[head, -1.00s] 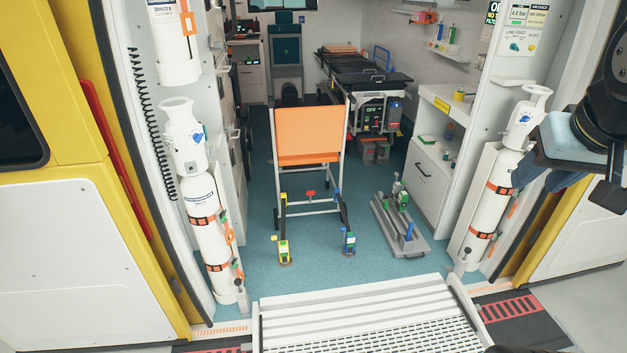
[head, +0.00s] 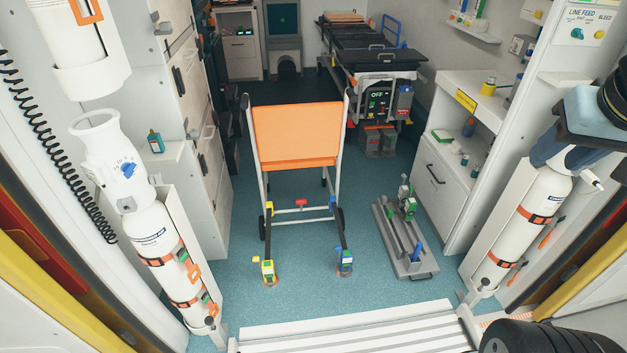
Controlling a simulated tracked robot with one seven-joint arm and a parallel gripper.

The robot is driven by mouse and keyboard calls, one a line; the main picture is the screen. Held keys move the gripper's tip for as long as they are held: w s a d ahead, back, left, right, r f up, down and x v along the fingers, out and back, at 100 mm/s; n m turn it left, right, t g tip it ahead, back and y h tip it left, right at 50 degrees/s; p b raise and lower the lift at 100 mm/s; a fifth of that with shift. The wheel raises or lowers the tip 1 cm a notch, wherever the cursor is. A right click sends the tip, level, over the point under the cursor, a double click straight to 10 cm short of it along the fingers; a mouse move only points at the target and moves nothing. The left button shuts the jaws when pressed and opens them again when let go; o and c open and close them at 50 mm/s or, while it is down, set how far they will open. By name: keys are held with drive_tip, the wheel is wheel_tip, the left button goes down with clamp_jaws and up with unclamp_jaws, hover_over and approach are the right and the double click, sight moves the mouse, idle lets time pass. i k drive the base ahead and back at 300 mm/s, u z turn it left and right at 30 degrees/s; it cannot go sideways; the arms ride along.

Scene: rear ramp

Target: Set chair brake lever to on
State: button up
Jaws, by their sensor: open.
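A wheeled chair (head: 295,134) with an orange back panel and pale frame stands upright on the blue floor. A small red lever-like part (head: 301,203) sits low at the middle of its frame. A yellow-topped fitting (head: 267,271) and a blue-topped fitting (head: 344,262) stand at the near ends of its dark side rails. I cannot tell which part is the brake lever, or its setting. My gripper (head: 577,165) is at the right edge, partly hidden, in front of the right white cylinder. It is open, seems empty, and is well apart from the chair.
A pale ramp (head: 350,328) lies in front. A grey base with upright levers (head: 405,238) stands right of the chair. White cylinders flank the opening, left (head: 160,245) and right (head: 520,228). A stretcher (head: 368,60) is behind. Floor between ramp and chair is clear.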

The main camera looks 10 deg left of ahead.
sight(300, 202)
drive_tip(key=z, duration=0.1)
drive_tip(key=i, duration=1.3)
drive_tip(key=u, duration=1.6)
drive_tip(key=i, duration=0.55)
drive_tip(key=z, duration=0.25)
drive_tip(key=k, duration=0.55)
drive_tip(key=u, duration=0.05)
drive_tip(key=i, duration=0.1)
drive_tip(key=u, duration=0.05)
